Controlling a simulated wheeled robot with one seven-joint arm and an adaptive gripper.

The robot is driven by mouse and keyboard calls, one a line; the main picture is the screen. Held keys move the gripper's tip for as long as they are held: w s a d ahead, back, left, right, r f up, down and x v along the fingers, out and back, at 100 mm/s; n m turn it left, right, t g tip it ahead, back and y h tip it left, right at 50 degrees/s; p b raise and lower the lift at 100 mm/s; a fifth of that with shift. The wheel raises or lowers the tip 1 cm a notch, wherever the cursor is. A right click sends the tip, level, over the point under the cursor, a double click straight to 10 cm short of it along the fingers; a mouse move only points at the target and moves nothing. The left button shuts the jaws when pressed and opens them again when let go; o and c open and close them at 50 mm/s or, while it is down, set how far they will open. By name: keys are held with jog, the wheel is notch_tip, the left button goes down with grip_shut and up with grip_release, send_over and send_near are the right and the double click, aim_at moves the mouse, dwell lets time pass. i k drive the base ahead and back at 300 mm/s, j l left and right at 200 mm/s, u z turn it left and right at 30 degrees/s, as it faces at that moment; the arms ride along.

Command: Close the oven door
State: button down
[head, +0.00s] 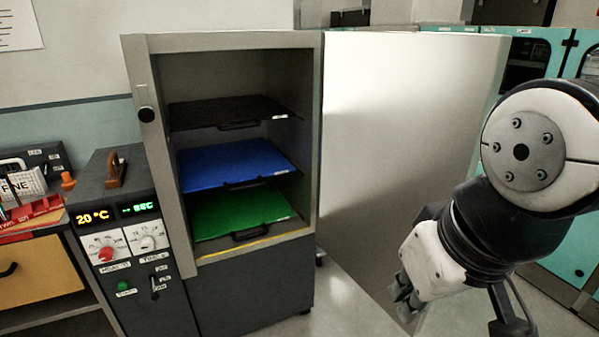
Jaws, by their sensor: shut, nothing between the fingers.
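The oven (222,43) is a grey box with an open front, standing left of centre in the head view. Its door (410,110) is a pale metal panel, hinged at the oven's right side and swung wide open to the right. Inside are a black tray (228,110), a blue tray (238,163) and a green tray (240,212) on separate levels. My gripper (402,309) is shut and empty, low in front of the door panel's lower right part. I cannot tell whether it touches the door. My arm hides the door's lower right edge.
A control panel (127,228) with displays and knobs is left of the oven opening. Further left, a bench with a wooden drawer (38,272) holds small items. Teal cabinets (560,250) stand behind my arm on the right. Pale floor (345,310) shows between the oven and my gripper.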

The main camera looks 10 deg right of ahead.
aim_at(402, 115)
jog(key=l+u, duration=0.15)
jog(key=l, duration=0.3)
jog(key=l+u, duration=0.2)
jog(key=l, duration=0.25)
jog(key=k+l+u, duration=0.15)
jog(key=l, duration=0.3)
jog(key=k+l+u, duration=0.15)
jog(key=l, duration=0.25)
jog(key=l+u, duration=0.15)
jog(key=l, duration=0.3)
jog(key=k+l+u, duration=0.2)
jog(key=l, duration=0.2)
jog(key=l+u, duration=0.15)
jog(key=l, duration=0.5)
jog(key=k+l+u, duration=0.1)
jog(key=l, duration=0.6)
jog(key=k+l+u, duration=0.15)
jog(key=l, duration=0.5)
jog(key=i+z, duration=0.2)
jog(key=z, duration=0.15)
